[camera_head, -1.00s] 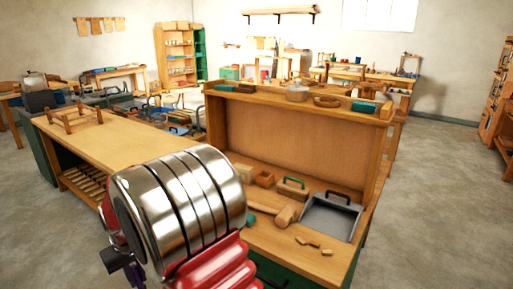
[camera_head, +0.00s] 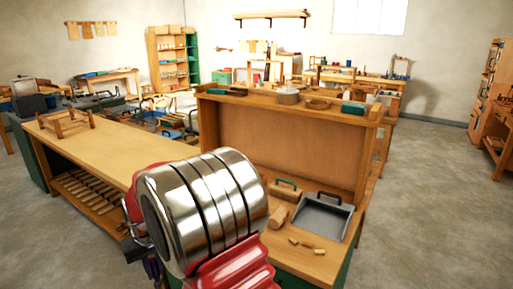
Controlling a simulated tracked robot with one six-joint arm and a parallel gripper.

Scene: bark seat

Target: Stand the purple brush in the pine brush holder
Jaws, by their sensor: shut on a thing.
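My gripper (camera_head: 136,250) shows only in part at the lower left, mostly hidden behind my own shiny arm. A small purple piece, seemingly the purple brush (camera_head: 152,268), shows just under its dark jaw. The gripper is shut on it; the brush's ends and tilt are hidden. A low pine frame with short posts (camera_head: 66,123) stands on the long bench at the left and may be the brush holder; I cannot tell for sure. The gripper is in front of that bench, well apart from the frame.
The long wooden bench (camera_head: 100,150) has a mostly bare top. To its right, a bench with a tall back panel (camera_head: 290,150) carries a grey dustpan (camera_head: 318,215), a green-handled brush (camera_head: 286,188) and small wood pieces. Grey floor is free at the right.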

